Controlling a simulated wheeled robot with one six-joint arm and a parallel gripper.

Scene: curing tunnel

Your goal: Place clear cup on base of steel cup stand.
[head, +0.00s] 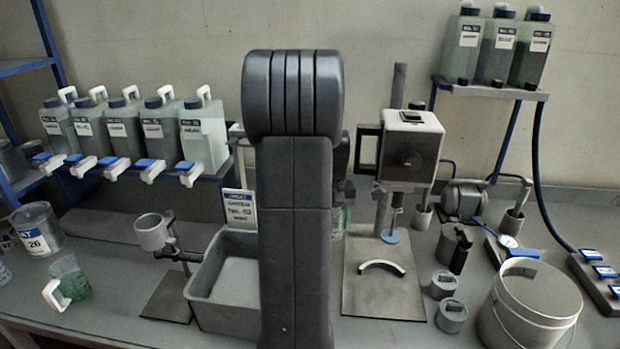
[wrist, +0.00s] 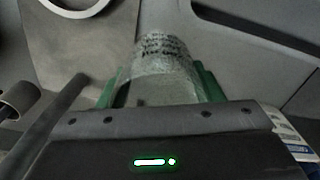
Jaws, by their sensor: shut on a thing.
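The clear cup (wrist: 160,80) has dark print on its side and is seen end-on in the wrist view. My gripper (wrist: 158,95) is shut on it, with green parts along both sides of the cup. In the head view my arm hides most of the gripper, and a pale greenish edge of the cup (head: 339,219) shows beside it. A stand with a tall post has a flat steel base (head: 365,295) bearing a pale curved piece (head: 382,267). This curved piece also shows in the wrist view (wrist: 48,22), up and left of the cup. The cup appears apart from the base.
A grey tray (head: 207,305) is left of my arm, with a sign (head: 240,207) behind it. A boxy unit (head: 411,145) and a blue disc (head: 391,236) hang above the base. Small grey canisters (head: 443,284) and a bucket (head: 535,305) stand to its right.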

